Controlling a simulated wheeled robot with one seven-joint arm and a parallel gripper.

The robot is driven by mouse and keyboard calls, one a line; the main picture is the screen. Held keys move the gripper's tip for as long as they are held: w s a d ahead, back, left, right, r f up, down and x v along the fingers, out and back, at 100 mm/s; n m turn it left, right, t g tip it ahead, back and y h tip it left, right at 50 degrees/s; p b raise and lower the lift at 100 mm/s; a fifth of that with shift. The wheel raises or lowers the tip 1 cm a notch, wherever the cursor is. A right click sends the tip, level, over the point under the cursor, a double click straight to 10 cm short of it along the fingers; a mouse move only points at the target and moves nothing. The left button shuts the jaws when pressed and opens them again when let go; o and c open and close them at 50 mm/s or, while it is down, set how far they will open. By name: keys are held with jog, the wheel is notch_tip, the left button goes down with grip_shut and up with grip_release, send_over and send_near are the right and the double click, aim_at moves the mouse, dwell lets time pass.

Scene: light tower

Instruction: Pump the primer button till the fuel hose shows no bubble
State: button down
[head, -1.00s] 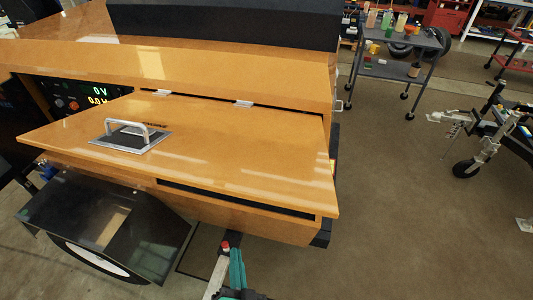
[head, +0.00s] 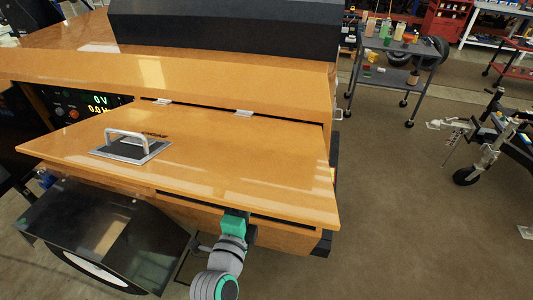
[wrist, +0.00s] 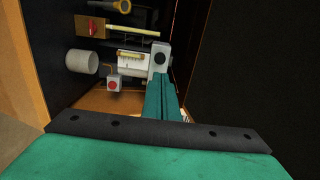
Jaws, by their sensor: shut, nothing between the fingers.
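In the wrist view my gripper (wrist: 162,98) has its green fingers together with nothing between them. It reaches into a dark compartment under the orange hatch. A grey block with a dark round knob (wrist: 159,58) lies just past the fingertips; I cannot tell whether they touch. A red round button on a grey box (wrist: 113,84) is to the left of the fingers. Which one is the primer button is not clear. I cannot make out any bubble. In the head view the hatch hides the fingers.
The orange hatch (head: 250,185) with a metal handle (head: 128,138) spans above my arm. In the wrist view a grey cylinder (wrist: 82,62) sits left, and dark walls close in on the right. Open floor (head: 400,220) lies right of the machine.

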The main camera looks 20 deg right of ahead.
jog(key=shift+d+r, duration=0.1)
dwell(0.3)
jog(key=x, duration=1.4)
jog(key=shift+x, duration=0.95)
jog(key=v, duration=1.4)
